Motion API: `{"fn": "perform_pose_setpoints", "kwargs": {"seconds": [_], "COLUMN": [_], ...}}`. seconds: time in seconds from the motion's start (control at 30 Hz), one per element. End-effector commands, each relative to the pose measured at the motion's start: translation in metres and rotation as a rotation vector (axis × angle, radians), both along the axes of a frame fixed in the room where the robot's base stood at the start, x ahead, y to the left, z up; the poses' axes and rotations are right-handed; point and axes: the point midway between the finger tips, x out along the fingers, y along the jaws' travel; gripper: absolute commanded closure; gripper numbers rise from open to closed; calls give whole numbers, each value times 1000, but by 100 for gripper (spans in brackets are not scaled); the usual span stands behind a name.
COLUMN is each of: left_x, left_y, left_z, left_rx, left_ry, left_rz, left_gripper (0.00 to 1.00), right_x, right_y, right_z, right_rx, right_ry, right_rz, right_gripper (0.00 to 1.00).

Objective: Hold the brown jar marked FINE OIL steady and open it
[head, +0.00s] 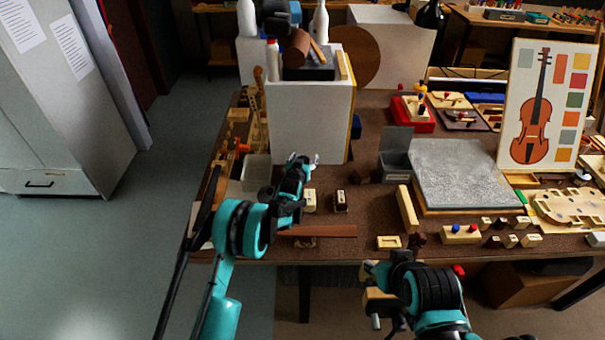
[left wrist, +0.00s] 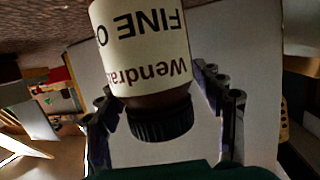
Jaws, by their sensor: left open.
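The brown jar (left wrist: 150,42) shows large in the left wrist view, upside down in the picture. Its cream label reads "FINE O…" and "Wendra…", and its ribbed black lid (left wrist: 161,122) is on. My left gripper (head: 303,163) is open, with its fingers on either side of the jar's lid end in the wrist view. I cannot tell whether either finger touches the jar. In the head view I cannot make out this jar for certain; the gripper may hide it. My right gripper (head: 372,292) is low at the bench's front edge, its fingers unclear.
A large white box (head: 300,115) stands just behind the left gripper. Two small labelled items (head: 311,201) (head: 341,201) stand right of it. A grey slab (head: 460,175) and small blocks occupy the right.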

Motion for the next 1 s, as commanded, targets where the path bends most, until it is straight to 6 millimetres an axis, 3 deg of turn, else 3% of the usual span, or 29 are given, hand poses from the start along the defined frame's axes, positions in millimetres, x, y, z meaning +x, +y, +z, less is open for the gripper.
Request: {"fn": "perform_pose_setpoints", "kwargs": {"seconds": [0.1,0.33,0.53,1.0], "left_x": [0,0,-1,0], "left_y": [0,0,0,0], "left_z": [1,0,0,5], "left_rx": [0,0,0,0], "left_ry": [0,0,1,1], "left_rz": [0,0,0,0], "left_gripper": [32,93,98,100], "right_x": [0,0,0,0], "right_y": [0,0,0,0], "right_z": [1,1,1,3], "right_rx": [0,0,0,0], "right_ry": [0,0,0,0], "right_rz": [0,0,0,0], "right_gripper": [60,60,60,60]}}
